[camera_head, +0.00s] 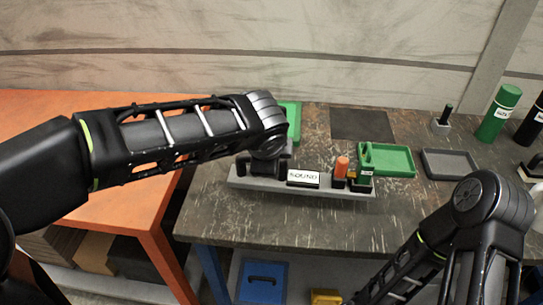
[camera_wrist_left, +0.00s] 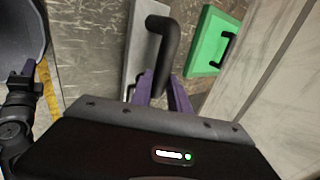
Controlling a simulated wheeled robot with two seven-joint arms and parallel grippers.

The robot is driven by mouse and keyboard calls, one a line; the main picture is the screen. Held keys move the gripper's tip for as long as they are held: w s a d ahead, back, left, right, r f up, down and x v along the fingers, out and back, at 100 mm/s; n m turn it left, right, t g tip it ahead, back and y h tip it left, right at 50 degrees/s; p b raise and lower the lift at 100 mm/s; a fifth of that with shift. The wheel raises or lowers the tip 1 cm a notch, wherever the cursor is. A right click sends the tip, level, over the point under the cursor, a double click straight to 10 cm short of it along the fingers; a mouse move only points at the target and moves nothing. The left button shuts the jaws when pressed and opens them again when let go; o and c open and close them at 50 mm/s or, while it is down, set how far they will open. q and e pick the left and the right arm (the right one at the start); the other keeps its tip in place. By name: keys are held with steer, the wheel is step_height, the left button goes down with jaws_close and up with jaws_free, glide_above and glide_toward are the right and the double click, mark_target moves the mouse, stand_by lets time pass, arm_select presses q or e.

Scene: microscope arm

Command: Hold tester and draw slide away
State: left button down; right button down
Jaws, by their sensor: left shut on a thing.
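The long grey base (camera_head: 340,191), likely the tester, lies near the table's front edge, with a label reading "SOUND" (camera_head: 303,178). At its right end stand an orange-topped black piece (camera_head: 341,166) and a small dark block with a green top (camera_head: 359,181). I cannot tell which part is the slide. In the left wrist view, a curved black handle (camera_wrist_left: 166,38) rises from the grey base (camera_wrist_left: 138,45). My left gripper (camera_wrist_left: 168,82) has its purple fingers shut on this handle. My right gripper is out of view.
A green tray (camera_head: 388,160) and a grey tray (camera_head: 450,164) lie behind and right. Green (camera_head: 499,113) and black bottles stand at the far right. The table's front edge is close.

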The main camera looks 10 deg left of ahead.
mark_target(302, 173)
arm_select(q)
steer(key=shift+f+b, duration=1.7)
steer(key=shift+f, duration=0.3)
steer(key=shift+f+b, duration=0.4)
steer(key=shift+f, duration=0.05)
steer(key=shift+f, duration=0.15)
stand_by(0.6)
